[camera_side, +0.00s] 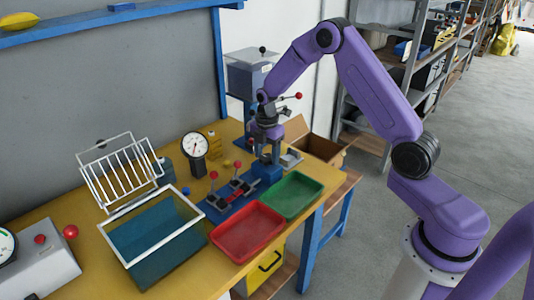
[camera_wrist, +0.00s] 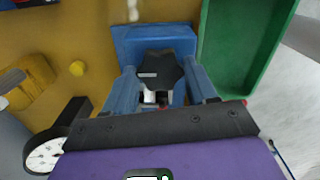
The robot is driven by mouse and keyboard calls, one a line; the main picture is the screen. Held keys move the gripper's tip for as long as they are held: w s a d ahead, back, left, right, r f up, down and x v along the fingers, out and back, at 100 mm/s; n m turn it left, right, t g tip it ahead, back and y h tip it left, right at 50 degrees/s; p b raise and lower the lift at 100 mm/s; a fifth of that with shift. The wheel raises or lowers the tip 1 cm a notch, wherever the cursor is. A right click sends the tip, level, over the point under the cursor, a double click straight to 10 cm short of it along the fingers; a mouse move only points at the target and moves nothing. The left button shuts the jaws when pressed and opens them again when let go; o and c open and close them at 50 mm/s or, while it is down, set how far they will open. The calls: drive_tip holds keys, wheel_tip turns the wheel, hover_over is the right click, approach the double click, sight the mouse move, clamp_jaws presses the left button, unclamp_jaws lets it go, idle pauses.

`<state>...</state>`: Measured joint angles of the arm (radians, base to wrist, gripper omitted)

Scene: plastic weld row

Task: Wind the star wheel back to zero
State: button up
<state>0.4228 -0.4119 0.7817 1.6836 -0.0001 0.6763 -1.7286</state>
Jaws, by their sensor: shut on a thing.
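The star wheel (camera_wrist: 160,72) is a black, lobed knob with a pale mark on its face. It sits at a blue block (camera_wrist: 150,38), which also shows in the side view (camera_side: 268,172) under my gripper. My gripper (camera_side: 268,157) points down at the block. In the wrist view, the fingers of my gripper (camera_wrist: 162,80) stand on either side of the wheel, shut on it. The wheel is too small and covered to make out in the side view. A round white dial gauge (camera_side: 195,145) stands left of the block; its reading is too small to tell.
A red tray (camera_side: 247,232) and a green tray (camera_side: 292,194) lie in front. Red-knobbed toggle clamps (camera_side: 232,185) stand left of the block. A wire rack (camera_side: 120,172) and a teal bin (camera_side: 150,231) are farther left. An open cardboard box (camera_side: 325,145) is right.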

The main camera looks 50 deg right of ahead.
sight(267, 158)
drive_tip(key=o, duration=1.1)
drive_tip(key=shift+c, duration=0.2)
wheel_tip(267, 158, up, 18)
drive_tip(key=shift+f, duration=0.25)
drive_tip(key=shift+a, duration=0.1)
